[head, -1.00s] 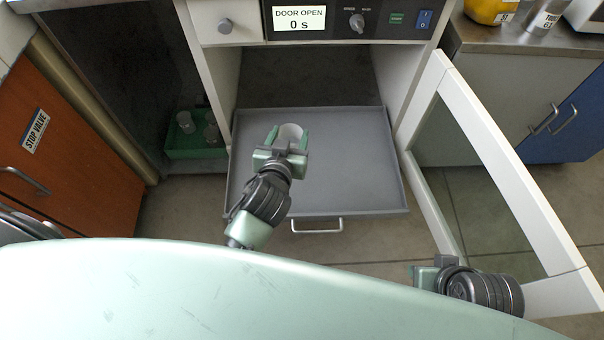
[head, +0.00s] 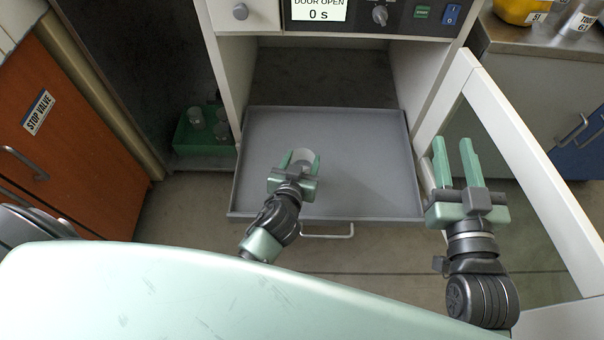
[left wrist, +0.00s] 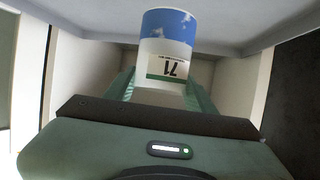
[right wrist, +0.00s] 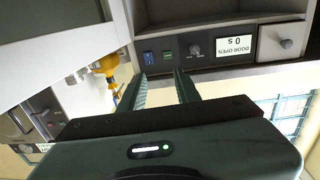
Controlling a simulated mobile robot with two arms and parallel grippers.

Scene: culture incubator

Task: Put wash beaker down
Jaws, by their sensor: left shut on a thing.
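The wash beaker (head: 302,157) is a small pale cylinder between the fingers of my left gripper (head: 303,160), over the left part of the grey pull-out tray (head: 365,185). In the left wrist view the beaker (left wrist: 168,45) shows a blue band and a white label with "71", upside down there. My left gripper is shut on it. Whether the beaker's base touches the tray cannot be told. My right gripper (head: 455,160) is open and empty, its fingers apart, in front of the open white door. In the right wrist view its fingers (right wrist: 158,90) hold nothing.
The incubator panel (head: 375,15) reads "DOOR OPEN 0 s". The open door (head: 535,180) stands at the right. A green rack (head: 190,140) with several glass vessels stands at lower left of the incubator. Most of the tray's right side is bare.

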